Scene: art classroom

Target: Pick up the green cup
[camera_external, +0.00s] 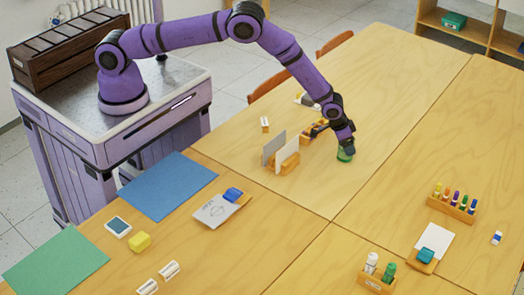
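The green cup (345,156) stands on the wooden table, right of the upright cards. Only its lower part shows. My gripper (346,149) points down directly over it and hides its top. The fingers are too small and covered to tell whether they are open or shut, or whether they touch the cup.
An orange holder with upright grey and white cards (287,152) stands close left of my gripper. A marker rack (453,206) and a bottle holder (376,283) stand nearer the front right. Bare tabletop (400,120) lies right of the cup.

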